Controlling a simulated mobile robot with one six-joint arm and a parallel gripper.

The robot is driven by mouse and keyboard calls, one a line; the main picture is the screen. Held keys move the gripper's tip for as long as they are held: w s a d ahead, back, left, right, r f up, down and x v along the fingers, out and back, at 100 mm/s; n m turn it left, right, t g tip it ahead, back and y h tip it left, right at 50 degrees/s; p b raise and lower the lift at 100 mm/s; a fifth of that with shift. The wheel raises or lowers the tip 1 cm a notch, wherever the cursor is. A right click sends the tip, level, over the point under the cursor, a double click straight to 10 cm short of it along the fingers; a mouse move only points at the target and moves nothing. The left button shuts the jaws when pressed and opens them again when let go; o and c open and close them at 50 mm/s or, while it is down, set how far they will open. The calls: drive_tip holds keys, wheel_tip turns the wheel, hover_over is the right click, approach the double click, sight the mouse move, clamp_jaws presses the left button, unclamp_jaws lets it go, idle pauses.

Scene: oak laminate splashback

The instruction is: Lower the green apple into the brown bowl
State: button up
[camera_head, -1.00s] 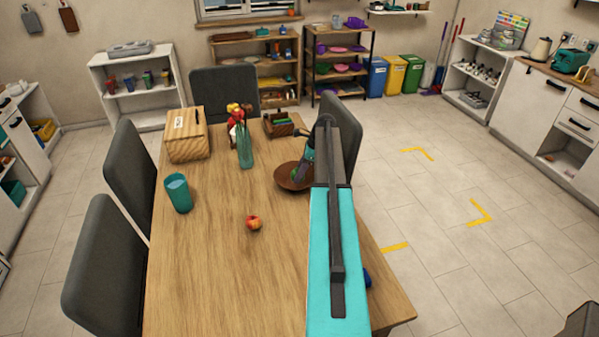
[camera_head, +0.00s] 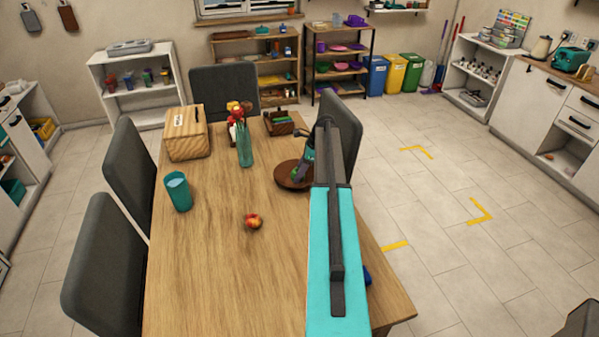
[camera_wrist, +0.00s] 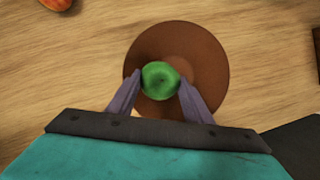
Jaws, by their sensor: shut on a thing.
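The brown bowl (camera_head: 288,176) stands on the wooden table, partly hidden by my arm in the head view. In the wrist view the bowl (camera_wrist: 208,62) lies behind the green apple (camera_wrist: 160,81). My gripper (camera_wrist: 159,84) is shut on the green apple, with one finger on each side of it. The apple appears over the left-middle part of the bowl. I cannot tell whether it touches the bowl. In the head view my gripper (camera_head: 300,172) is at the bowl, and the apple is hard to make out.
A red and yellow apple (camera_head: 253,221) lies on the table in front of the bowl. A teal cup (camera_head: 178,192), a vase with flowers (camera_head: 244,148), a wooden box (camera_head: 187,134) and a dark crate (camera_head: 283,123) stand around. The table's near left part is clear.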

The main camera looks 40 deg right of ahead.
drive_tip(key=shift+f, duration=0.8)
idle(0.8)
drive_tip(key=o, duration=1.2)
drive_tip(key=shift+r+b, duration=0.1)
drive_tip(key=shift+b, duration=0.2)
drive_tip(key=b+v, duration=0.3)
drive_tip(key=v, duration=1)
drive_tip(key=shift+s+d+r+b, duration=0.1)
drive_tip(key=shift+r+b, duration=0.25)
drive_tip(key=shift+b, duration=0.05)
